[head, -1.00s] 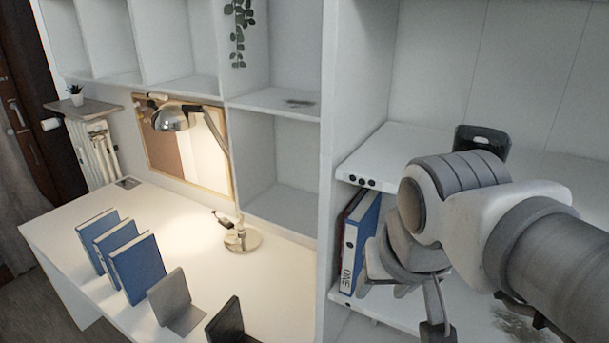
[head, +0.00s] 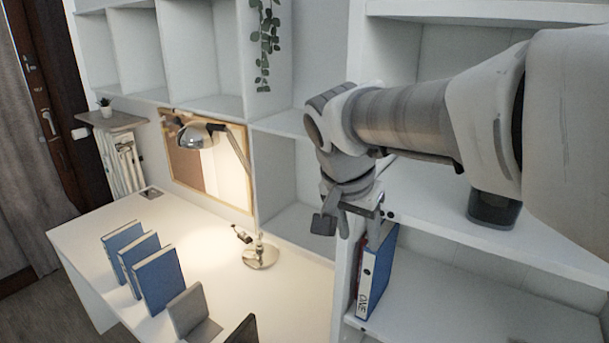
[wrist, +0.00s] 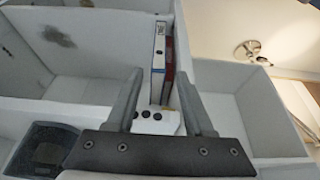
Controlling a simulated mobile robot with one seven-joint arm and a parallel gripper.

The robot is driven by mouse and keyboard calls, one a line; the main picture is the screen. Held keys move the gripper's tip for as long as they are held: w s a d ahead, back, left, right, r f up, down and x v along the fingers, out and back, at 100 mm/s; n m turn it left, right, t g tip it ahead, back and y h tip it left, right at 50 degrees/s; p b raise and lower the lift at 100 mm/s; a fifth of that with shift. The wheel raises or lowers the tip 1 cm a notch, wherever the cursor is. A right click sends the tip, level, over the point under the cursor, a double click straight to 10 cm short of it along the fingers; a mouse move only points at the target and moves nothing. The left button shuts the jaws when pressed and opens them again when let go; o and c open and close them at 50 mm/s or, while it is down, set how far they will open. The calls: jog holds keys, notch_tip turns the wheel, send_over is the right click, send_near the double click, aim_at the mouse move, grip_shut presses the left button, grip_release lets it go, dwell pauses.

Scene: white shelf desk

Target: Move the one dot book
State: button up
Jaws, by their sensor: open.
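A blue binder (head: 377,273) with a white spine lettered ONE stands upright in the right-hand shelf unit, beside its left wall. It also shows in the wrist view (wrist: 158,62), with a thin dark red book (wrist: 169,72) touching or close beside it. Three blue books (head: 159,279) stand upright in a row on the desk.
The shelf edge (wrist: 152,126) with black dots lies between my gripper and the binder. A dark container (head: 492,209) stands on the shelf. A grey bookend (head: 190,310) and a lamp (head: 260,256) stand on the desk. Shelf room right of the binder is clear.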

aim_at(366, 281)
jog(key=x, duration=1.7)
jog(key=shift+f, duration=0.3)
jog(key=shift+c, duration=0.3)
grip_shut()
dwell(0.6)
